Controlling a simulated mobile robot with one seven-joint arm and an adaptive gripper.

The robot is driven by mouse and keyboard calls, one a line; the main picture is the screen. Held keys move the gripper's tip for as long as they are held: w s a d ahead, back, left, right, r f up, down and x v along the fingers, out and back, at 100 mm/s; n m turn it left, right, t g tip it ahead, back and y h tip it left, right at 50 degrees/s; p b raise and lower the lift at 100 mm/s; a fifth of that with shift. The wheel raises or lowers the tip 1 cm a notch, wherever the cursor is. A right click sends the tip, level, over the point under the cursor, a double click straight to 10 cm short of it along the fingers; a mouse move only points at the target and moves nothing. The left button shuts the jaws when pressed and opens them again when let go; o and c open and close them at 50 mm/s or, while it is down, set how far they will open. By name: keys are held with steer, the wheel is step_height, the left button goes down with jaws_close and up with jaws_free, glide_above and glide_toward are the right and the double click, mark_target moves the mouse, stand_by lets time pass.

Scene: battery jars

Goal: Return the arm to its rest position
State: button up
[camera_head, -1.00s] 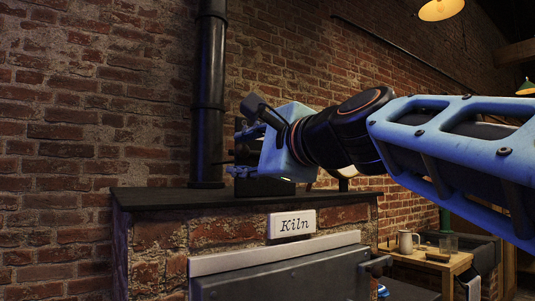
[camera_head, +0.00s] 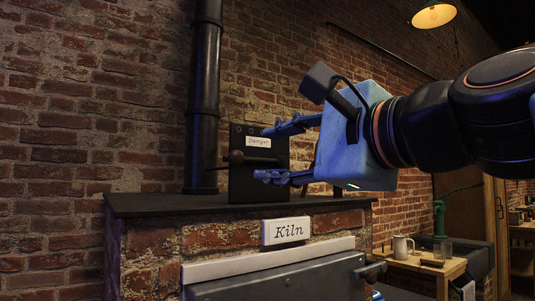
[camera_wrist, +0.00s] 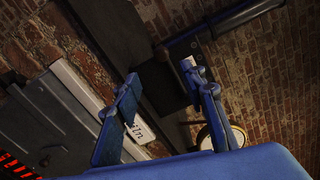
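My gripper (camera_head: 263,153) is above the kiln top, reaching in from the right, with its two blue fingers apart. In the wrist view my gripper (camera_wrist: 160,70) also shows spread fingers with nothing clamped between them. A black damper plate (camera_head: 240,185) with a white "Damper" label stands upright on the kiln, left of the gripper. A dark lever (camera_head: 237,157) crosses its front. In the head view its right end lies near the fingertips, but the fingers look clear of it. My arm's rest position is not marked in view.
The brick kiln (camera_head: 160,246) with its dark top slab and "Kiln" sign (camera_head: 287,231) is below. A black stovepipe (camera_head: 205,100) rises left of the damper. A wooden table (camera_head: 430,266) with a mug (camera_head: 402,247) stands at the lower right. A lamp (camera_head: 434,15) hangs above.

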stand_by(0.3)
steer(key=d+f+n+g+h, duration=0.3)
steer(key=f+n+g+h, duration=0.3)
steer(key=f, duration=1.9)
steer(key=s+d+f+n+g+h, duration=0.15)
steer(key=s+d+f+n, duration=0.25)
steer(key=f, duration=0.6)
steer(key=s+d+f+n+g+h, duration=0.1)
steer(key=s+d+f+n+h, duration=0.2)
steer(key=f, duration=0.7)
step_height(320, 180, up, 28)
steer(key=s+d+n+p, duration=0.1)
steer(key=s+d+p, duration=0.1)
steer(key=p, duration=2.7)
steer(key=shift+s+f+g+p, duration=0.15)
steer(key=shift+s+g+p, duration=0.2)
steer(key=shift+g+p, duration=0.1)
steer(key=shift+d+y, duration=0.1)
steer(key=shift+y, duration=0.15)
